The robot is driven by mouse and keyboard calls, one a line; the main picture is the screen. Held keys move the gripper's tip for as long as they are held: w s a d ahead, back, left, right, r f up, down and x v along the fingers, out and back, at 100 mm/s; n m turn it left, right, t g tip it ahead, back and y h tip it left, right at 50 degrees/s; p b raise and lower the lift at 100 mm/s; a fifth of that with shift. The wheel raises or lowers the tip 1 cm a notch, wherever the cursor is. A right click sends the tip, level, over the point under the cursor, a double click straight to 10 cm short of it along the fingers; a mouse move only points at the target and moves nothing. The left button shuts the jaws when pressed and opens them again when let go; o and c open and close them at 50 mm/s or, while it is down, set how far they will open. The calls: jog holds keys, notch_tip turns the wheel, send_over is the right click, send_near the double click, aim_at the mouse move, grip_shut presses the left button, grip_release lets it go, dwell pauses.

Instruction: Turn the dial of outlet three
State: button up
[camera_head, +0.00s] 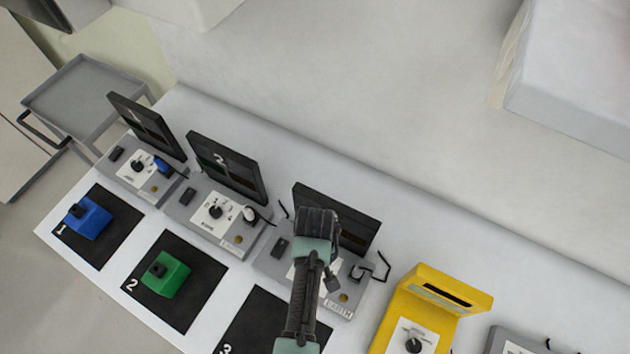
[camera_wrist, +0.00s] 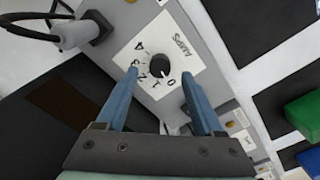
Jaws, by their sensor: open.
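The third outlet (camera_head: 345,300) is a grey box with a dark upright panel (camera_head: 365,228) behind it. My arm covers much of it in the head view, dial included. In the wrist view its dial (camera_wrist: 159,66) is a round black knob on a white card (camera_wrist: 185,40) marked AMPS, with numbers around it. I cannot clearly read where the knob points. My gripper (camera_wrist: 159,76) is open, its two blue fingers pointing toward the dial, one on either side in the picture. I see no clear contact. The fingertips are hidden in the head view.
A grey plug with a cable (camera_wrist: 75,32) sits beside the dial card. Outlets one (camera_head: 135,170) and two (camera_head: 212,215) stand to the left, with blue (camera_head: 88,218) and green (camera_head: 165,275) blocks on black mats. A yellow unit (camera_head: 405,312) stands to the right.

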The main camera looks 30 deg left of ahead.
notch_tip(320, 180, up, 10)
jog(key=b, duration=0.1)
jog(key=shift+f, duration=0.15)
dwell(0.5)
